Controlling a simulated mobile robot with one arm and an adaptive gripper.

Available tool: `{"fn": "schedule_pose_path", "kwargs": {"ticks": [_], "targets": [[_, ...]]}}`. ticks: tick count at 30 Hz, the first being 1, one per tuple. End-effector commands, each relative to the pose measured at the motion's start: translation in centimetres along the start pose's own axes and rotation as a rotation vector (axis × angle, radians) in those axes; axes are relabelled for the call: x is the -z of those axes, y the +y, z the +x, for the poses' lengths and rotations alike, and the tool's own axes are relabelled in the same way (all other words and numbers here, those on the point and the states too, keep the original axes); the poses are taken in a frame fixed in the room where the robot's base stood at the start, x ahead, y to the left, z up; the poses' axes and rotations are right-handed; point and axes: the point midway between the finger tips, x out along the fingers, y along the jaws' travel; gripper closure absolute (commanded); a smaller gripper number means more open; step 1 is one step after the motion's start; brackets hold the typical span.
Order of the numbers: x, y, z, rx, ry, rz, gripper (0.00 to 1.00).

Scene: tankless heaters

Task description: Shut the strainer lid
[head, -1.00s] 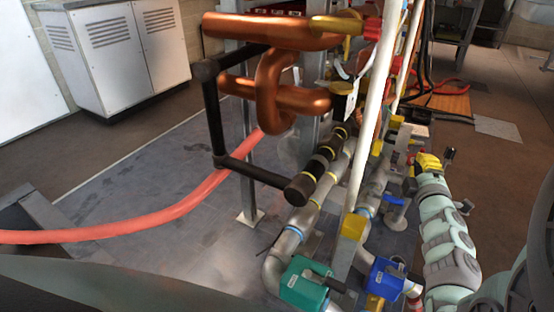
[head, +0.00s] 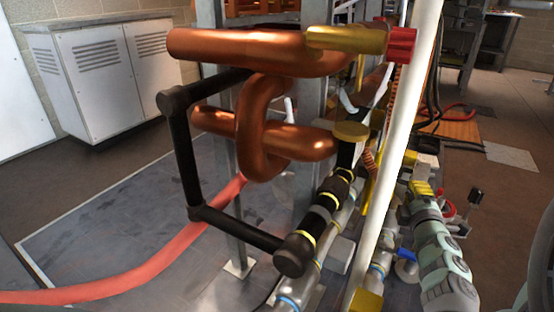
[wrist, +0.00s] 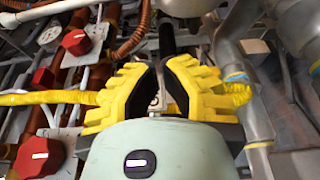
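My gripper (head: 421,188) is at the far end of my pale green arm, at the right in the head view. In the wrist view my gripper (wrist: 161,65) shows two yellow fingers with black inner pads and a narrow gap between them. It appears open, with nothing clearly held. A thin grey metal piece shows in the gap; I cannot tell whether it touches. I cannot clearly identify the strainer or its lid. A round yellow cap (head: 351,131) tops a black fitting under the copper pipes; I cannot tell whether it is the lid.
Copper pipes (head: 235,50) and a black pipe frame (head: 187,160) fill the middle. A white upright pipe (head: 402,150) stands left of my arm. Red knobs (wrist: 76,42) and a yellow hose (wrist: 45,98) are close to my gripper. Floor (head: 100,230) is open at left.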

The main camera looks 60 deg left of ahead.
Motion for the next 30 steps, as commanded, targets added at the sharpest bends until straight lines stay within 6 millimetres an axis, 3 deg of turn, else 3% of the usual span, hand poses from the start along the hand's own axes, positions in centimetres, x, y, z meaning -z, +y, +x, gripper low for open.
{"fn": "schedule_pose_path", "kwargs": {"ticks": [8,21,30], "targets": [[0.0,-0.1,1.5,-0.003,0.0,0.0,1.0],[0.1,-0.1,7.3,-0.005,0.001,0.0,1.0],[0.1,-0.1,9.7,-0.002,0.002,0.0,1.0]]}}
